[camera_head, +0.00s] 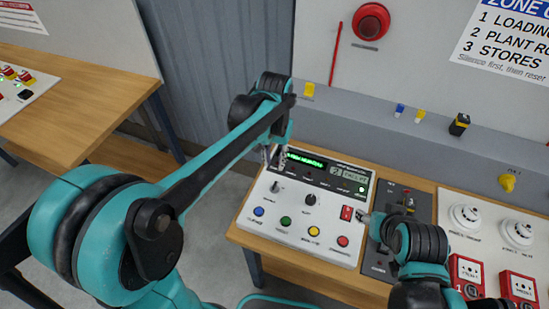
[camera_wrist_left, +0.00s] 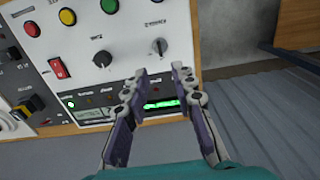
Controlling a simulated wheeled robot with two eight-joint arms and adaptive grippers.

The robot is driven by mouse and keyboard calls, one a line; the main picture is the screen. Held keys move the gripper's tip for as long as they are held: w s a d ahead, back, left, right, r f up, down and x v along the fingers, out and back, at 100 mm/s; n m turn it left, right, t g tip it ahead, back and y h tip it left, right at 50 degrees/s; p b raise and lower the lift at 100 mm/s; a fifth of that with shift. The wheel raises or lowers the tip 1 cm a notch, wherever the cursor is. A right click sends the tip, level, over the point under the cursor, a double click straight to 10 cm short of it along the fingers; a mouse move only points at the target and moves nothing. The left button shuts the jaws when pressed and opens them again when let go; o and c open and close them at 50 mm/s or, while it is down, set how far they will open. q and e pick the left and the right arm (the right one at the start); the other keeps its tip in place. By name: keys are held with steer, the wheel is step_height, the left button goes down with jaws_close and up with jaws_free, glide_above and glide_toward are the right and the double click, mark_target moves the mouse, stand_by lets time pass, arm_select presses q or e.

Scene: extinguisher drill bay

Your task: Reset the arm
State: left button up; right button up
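A white control panel (camera_head: 300,245) lies on the wooden table. It has a green lit display (camera_head: 306,159), two dark knobs, a red rocker switch (camera_head: 347,213) and a row of blue, green, yellow and red buttons. My left gripper (camera_head: 274,158) is over the panel's far left corner, close to the display. In the left wrist view my left gripper (camera_wrist_left: 162,76) has its two fingers apart, with nothing between them and a knob (camera_wrist_left: 160,46) just beyond the tips. My right gripper (camera_head: 366,217) is just right of the red switch; its fingers are mostly hidden.
A dark panel (camera_head: 412,205) stands right of the white one, then a white board with round detectors (camera_head: 466,217) and red call points (camera_head: 466,272). A grey ledge (camera_head: 380,115) runs behind. Another wooden table (camera_head: 70,110) stands at left.

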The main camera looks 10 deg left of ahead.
arm_select(q)
steer(key=shift+r, duration=0.15)
stand_by(0.4)
steer(key=s+a+f+n+t+b, duration=0.1)
steer(key=s+a+f+t+b, duration=0.1)
steer(key=s, duration=0.5)
steer(key=s+a+f+n+t+b, duration=0.1)
steer(key=s+a+f+t+b, duration=0.1)
steer(key=s+a+t, duration=0.3)
steer(key=shift+s+a+f+b, duration=0.4)
steer(key=shift+s+a+b, duration=0.15)
steer(key=shift+s+b, duration=0.3)
